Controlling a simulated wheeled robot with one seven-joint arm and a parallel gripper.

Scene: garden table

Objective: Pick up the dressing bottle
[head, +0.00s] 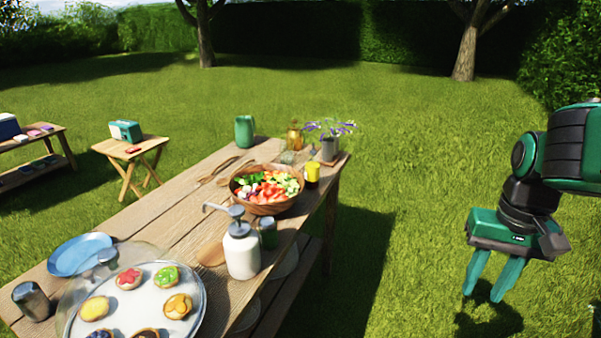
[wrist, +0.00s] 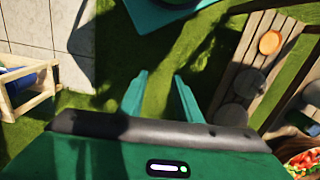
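No bottle carries a readable label, so I cannot tell for certain which is the dressing bottle. An amber bottle (head: 295,136) stands upright near the far end of the wooden table. A white pump bottle (head: 242,250) stands upright nearer, in front of the salad bowl (head: 290,191). A small yellow-and-dark container (head: 312,174) stands right of the bowl. My gripper (head: 483,294) hangs over the grass, well right of the table and apart from all of them. Its green fingers are spread with nothing between them, as the wrist view (wrist: 160,76) also shows.
A green pitcher (head: 244,131) and a flower pot (head: 329,149) stand at the table's (head: 185,222) far end. A domed pastry tray (head: 190,325), a blue plate (head: 80,254) and a dark cup (head: 32,301) are near. Open grass lies between table and gripper.

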